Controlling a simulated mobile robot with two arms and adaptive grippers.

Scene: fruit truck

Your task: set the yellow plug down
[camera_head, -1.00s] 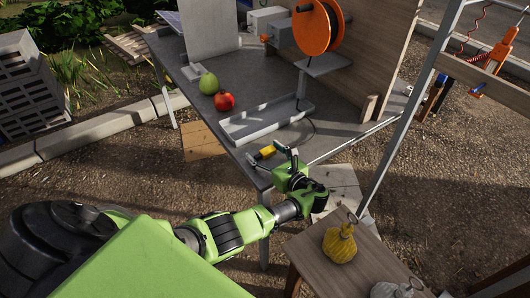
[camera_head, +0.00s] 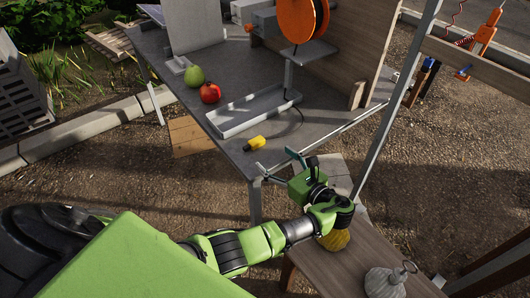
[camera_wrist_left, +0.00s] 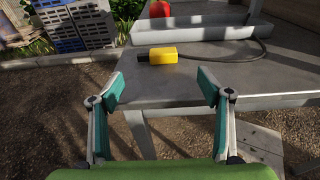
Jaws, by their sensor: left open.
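The yellow plug (camera_head: 255,143) lies on the grey table (camera_head: 225,146) near its front corner, in front of the tray. A dark cable runs from it towards the reel. In the left wrist view the plug (camera_wrist_left: 163,55) lies flat beyond the fingertips, near the table edge. My left gripper (camera_head: 278,165) is open and empty, in front of the table edge and apart from the plug. In the left wrist view its two teal-padded fingers (camera_wrist_left: 160,88) are spread wide. My right gripper is not in view.
A grey tray (camera_head: 228,130), a green pear (camera_head: 195,77) and a red fruit (camera_head: 210,93) are on the table. An orange reel (camera_head: 298,20) stands behind. A wooden stool (camera_head: 350,272) at front right bears a yellow knobbly item (camera_head: 335,240), partly hidden by my arm, and a grey one (camera_head: 383,283).

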